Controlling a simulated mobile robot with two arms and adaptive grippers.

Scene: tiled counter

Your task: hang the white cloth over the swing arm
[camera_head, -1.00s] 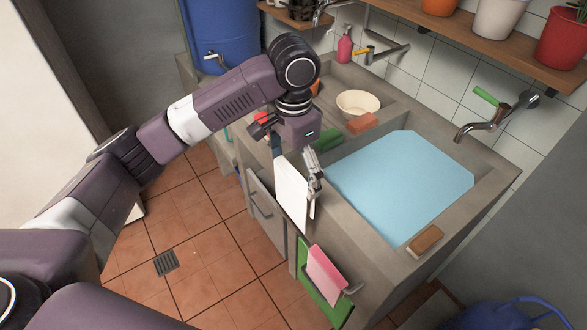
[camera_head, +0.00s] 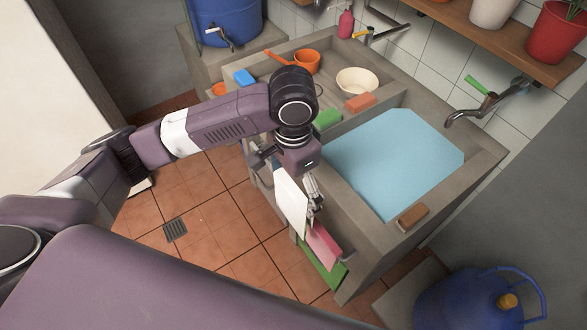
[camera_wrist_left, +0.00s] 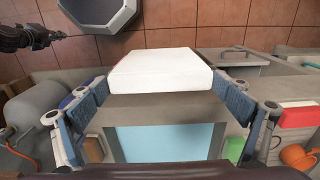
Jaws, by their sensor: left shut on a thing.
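The white cloth (camera_head: 290,206) hangs as a flat panel from my left gripper (camera_head: 301,184), beside the sink's front wall. My left gripper is shut on it; in the left wrist view the white cloth (camera_wrist_left: 160,72) spans between the fingers. In the head view the cloth's lower edge is close to a pink cloth (camera_head: 323,246); I cannot tell whether they touch. A metal bar end (camera_head: 348,257) sticks out beside the pink cloth. The rest of that arm is hidden. A dark jointed part at the wrist view's upper left may be my right gripper (camera_wrist_left: 30,38).
A green cloth (camera_head: 322,273) hangs low beside the pink one. The concrete sink's rim (camera_head: 345,215) is just right of my gripper. A brown brush (camera_head: 412,217) lies on the rim. A blue gas bottle (camera_head: 470,302) stands at lower right. The tiled floor is open at left.

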